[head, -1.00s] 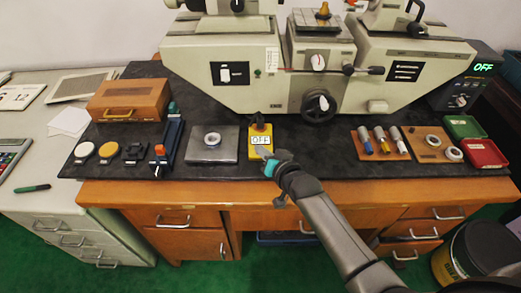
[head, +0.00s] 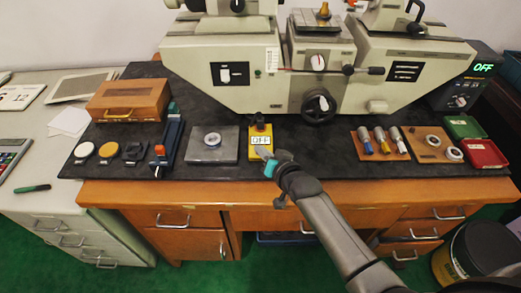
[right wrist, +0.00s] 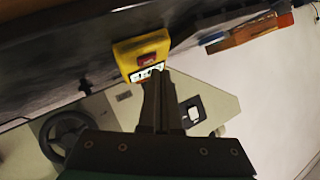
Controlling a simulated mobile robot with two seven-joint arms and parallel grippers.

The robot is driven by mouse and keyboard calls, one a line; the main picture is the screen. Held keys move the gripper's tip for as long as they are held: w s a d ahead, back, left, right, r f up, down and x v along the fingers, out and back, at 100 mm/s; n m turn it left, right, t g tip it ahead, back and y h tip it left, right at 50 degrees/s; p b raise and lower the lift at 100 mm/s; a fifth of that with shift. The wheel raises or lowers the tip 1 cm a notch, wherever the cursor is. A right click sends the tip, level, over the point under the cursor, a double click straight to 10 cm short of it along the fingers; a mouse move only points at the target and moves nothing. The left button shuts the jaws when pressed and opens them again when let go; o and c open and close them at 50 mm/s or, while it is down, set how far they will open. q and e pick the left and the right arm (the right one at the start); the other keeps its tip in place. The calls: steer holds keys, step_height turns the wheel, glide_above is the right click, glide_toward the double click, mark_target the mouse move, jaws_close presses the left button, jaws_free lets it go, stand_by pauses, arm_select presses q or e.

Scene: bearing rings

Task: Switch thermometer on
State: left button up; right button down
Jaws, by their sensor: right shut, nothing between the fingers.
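A small yellow box (head: 251,131) stands near the front middle of the dark bench top, with a white label (head: 261,140) that appears to read OFF. In the right wrist view the yellow box (right wrist: 124,49) has a red switch (right wrist: 152,58) on its face. A dark box with a green OFF display (head: 484,67) and a knob stands at the far right. Which of the two is the thermometer is not marked. My right gripper (head: 264,153) is shut and empty, its tips at the label edge of the yellow box; contact cannot be told. My left gripper is not in view.
A large measuring machine (head: 215,55) stands behind the yellow box. A grey plate with a ring (head: 212,154) lies left of it. Dark bench surface right of it is free, up to a wooden board with several handled tools (head: 381,154).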

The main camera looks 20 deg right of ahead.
steer(key=shift+f, duration=0.1)
stand_by(0.5)
steer(key=shift+w+d+f+b, duration=0.1)
steer(key=shift+w+f+b, duration=0.1)
steer(key=shift+f+b, duration=0.1)
steer(key=shift+w+f, duration=0.1)
stand_by(0.4)
steer(key=shift+s+r+p, duration=0.3)
steer(key=shift+r+p, duration=0.25)
steer(key=shift+p, duration=0.2)
steer(key=r+p, duration=0.1)
steer(key=p, duration=0.1)
steer(key=s+r+p, duration=0.1)
steer(key=r+p, duration=0.1)
steer(key=p, duration=0.1)
steer(key=s+a+r+p, duration=0.1)
steer(key=r+p, duration=0.1)
steer(key=shift+s+r, duration=0.15)
steer(key=shift+s, duration=0.1)
stand_by(0.3)
